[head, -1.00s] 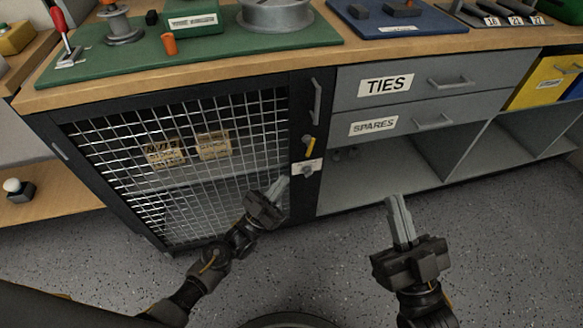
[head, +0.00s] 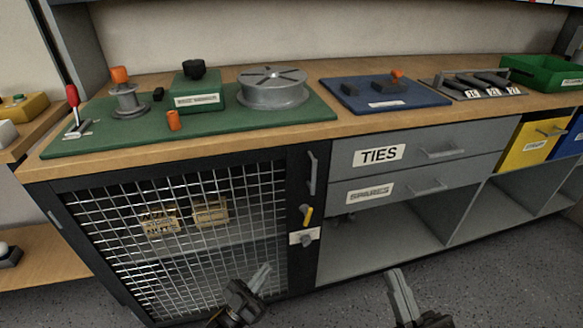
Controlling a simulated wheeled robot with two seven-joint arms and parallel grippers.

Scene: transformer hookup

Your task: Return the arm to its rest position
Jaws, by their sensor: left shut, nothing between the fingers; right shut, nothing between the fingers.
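My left gripper (head: 260,279) is at the bottom middle, shut and empty, in front of the lower right part of the mesh cabinet door (head: 180,240). My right gripper (head: 397,283) is at the bottom, right of the middle, shut and empty, its fingers pointing up in front of the floor and the open shelf bay. Both grippers are apart from the furniture as far as I can tell. Most of both arms is out of view.
On the wooden bench lie a green mat (head: 100,141) with a red-handled lever (head: 73,102) and a grey reel (head: 272,90), and a blue mat (head: 350,97). Drawers labelled TIES (head: 379,155) and SPARES (head: 370,193) are closed. Yellow and blue bins sit right.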

